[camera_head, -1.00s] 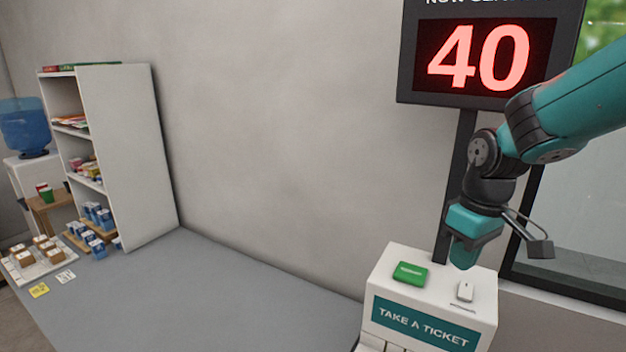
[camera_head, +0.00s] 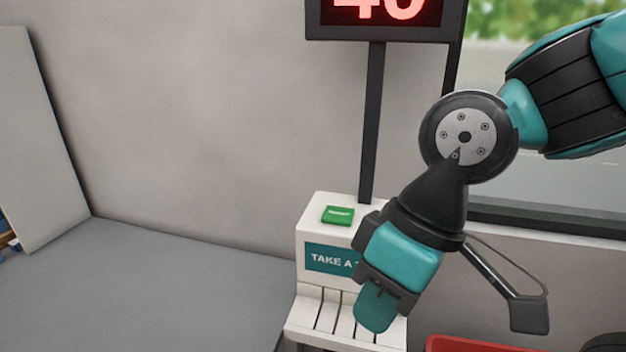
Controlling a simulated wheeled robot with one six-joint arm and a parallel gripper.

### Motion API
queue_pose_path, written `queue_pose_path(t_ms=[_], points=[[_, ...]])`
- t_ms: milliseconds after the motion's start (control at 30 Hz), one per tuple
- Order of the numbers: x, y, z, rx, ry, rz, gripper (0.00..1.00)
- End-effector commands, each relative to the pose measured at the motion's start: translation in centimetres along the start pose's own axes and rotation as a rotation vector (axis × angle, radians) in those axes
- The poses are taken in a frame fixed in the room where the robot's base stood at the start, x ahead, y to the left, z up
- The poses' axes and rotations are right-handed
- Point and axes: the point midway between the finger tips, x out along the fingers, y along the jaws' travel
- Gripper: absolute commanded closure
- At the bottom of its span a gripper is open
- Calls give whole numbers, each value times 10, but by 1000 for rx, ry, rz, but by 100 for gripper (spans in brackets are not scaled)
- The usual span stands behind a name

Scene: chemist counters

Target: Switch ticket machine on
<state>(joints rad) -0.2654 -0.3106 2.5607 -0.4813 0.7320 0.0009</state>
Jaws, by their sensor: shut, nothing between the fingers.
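The white ticket machine (camera_head: 310,225) stands at the centre right, with a teal "TAKE A TICKET" label (camera_head: 322,258) partly covered by my arm. A green button (camera_head: 338,215) lies on its top, at the left. The small white switch on the right part of the top is hidden behind my arm. My gripper (camera_head: 377,305) is shut and empty, pointing down in front of the machine's slotted lower part. I cannot tell whether it touches the machine.
A display showing red digits (camera_head: 385,12) stands on a dark post (camera_head: 372,120) behind the machine. A grey counter (camera_head: 150,295) stretches clear to the left. A red object (camera_head: 480,344) sits at the lower right. A white shelf side (camera_head: 30,140) stands far left.

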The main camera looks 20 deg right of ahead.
Motion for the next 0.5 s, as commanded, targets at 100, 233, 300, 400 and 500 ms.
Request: queue_pose_path(t_ms=[100, 233, 300, 400, 500], points=[[-8, 8, -8, 44, -1, 18, 100], [-35, 46, -38, 244, -12, 94, 100], [-55, 77, -58, 411, -17, 153, 100], [-83, 125, -80, 662, -20, 235, 100], [-106, 168, -92, 889, -18, 303, 100]])
